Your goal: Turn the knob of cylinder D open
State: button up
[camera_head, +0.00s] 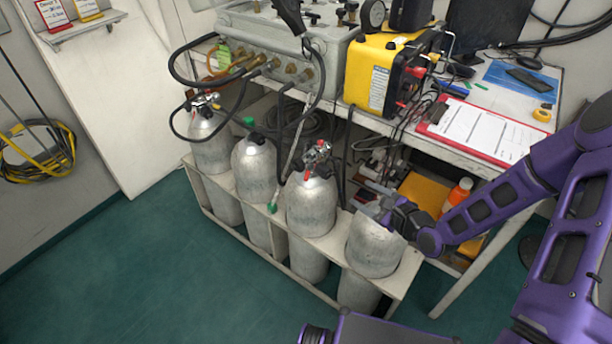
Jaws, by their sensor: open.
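Several silver cylinders stand upright in a row in a low white rack (335,245). No letter can be read on them, so I cannot confirm which is cylinder D. My gripper (385,213) is at the top of the rightmost cylinder (374,248), coming in from the right. Its jaws are open, but they are small here and contact cannot be told. The knob and valve of that cylinder are mostly hidden behind my gripper. The neighbouring cylinder (311,205) has a valve with red parts (317,157).
A white bench (455,158) behind the rack carries a grey panel box (285,50), a yellow unit (371,75) and a red clipboard (482,131). Black hoses hang over the left cylinders. An orange bottle (458,196) stands below the bench. The green floor (120,275) is clear at front left.

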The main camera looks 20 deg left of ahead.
aim_at(328, 174)
jog(key=b+x, duration=0.2)
jog(key=x, duration=1.6)
jog(key=shift+s+r+b, duration=0.1)
jog(key=shift+r+b, duration=0.05)
jog(key=shift+b, duration=0.15)
grip_shut()
